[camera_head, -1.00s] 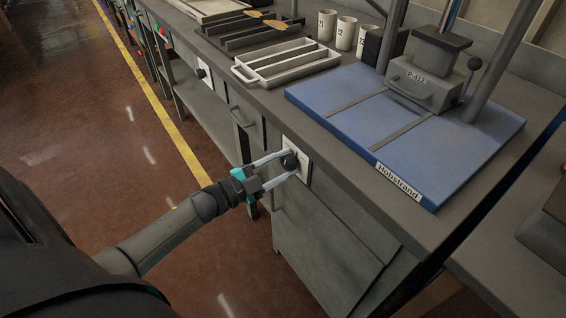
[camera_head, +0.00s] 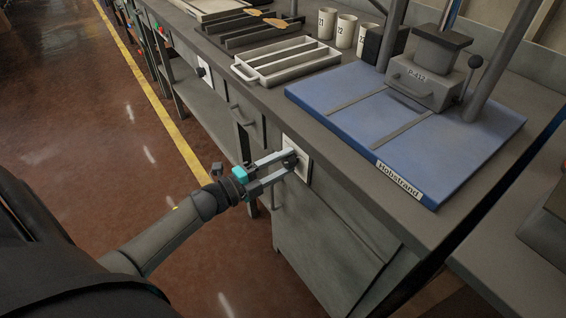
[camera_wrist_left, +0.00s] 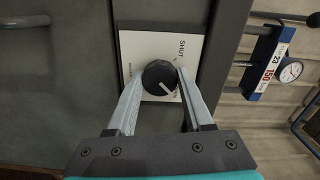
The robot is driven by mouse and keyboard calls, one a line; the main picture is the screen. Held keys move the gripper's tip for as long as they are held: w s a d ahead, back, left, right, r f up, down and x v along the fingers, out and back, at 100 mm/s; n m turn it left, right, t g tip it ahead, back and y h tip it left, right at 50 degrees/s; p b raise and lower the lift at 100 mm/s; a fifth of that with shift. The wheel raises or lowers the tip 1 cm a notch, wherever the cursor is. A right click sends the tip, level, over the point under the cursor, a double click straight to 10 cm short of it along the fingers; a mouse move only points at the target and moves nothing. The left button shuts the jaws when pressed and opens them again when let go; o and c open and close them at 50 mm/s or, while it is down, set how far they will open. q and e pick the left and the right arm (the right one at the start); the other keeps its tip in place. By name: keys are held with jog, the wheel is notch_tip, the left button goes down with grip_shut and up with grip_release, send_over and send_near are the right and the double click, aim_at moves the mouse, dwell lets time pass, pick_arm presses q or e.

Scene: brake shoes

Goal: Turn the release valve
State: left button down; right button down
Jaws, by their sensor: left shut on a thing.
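The release valve is a round black knob (camera_wrist_left: 159,77) with a white pointer line, set on a white plate (camera_wrist_left: 142,44) marked SHUT. In the left wrist view the pointer slants to the lower right of the picture. In the head view the plate (camera_head: 303,166) is on the bench's front face, with the knob mostly hidden by the fingers. My left gripper (camera_head: 289,158) is shut on the knob, with one finger on each side, as the left wrist view (camera_wrist_left: 157,86) also shows. My right gripper is in neither view.
The bench top above holds a blue board (camera_head: 345,101) with a press marked P-412 (camera_head: 421,85), a grey divided tray (camera_head: 290,64) and several numbered cups (camera_head: 345,32). A second knob plate (camera_head: 205,73) is farther along. A pressure gauge (camera_wrist_left: 290,71) shows in the wrist view.

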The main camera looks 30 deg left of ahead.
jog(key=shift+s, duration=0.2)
pick_arm(q)
jog(key=shift+c, duration=2.4)
grip_release()
jog(key=shift+o, duration=1)
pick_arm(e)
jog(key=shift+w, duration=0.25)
pick_arm(q)
jog(key=shift+s, duration=0.1)
jog(key=shift+s+a, duration=0.15)
jog(key=shift+s, duration=0.15)
jog(key=p+v, duration=0.2)
jog(key=v, duration=1.2)
jog(key=shift+s+p, duration=0.15)
jog(key=shift+p, duration=0.2)
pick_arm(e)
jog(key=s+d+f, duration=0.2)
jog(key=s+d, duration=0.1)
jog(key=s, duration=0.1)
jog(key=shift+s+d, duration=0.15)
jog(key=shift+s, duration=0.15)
pick_arm(q)
jog(key=shift+a, duration=0.1)
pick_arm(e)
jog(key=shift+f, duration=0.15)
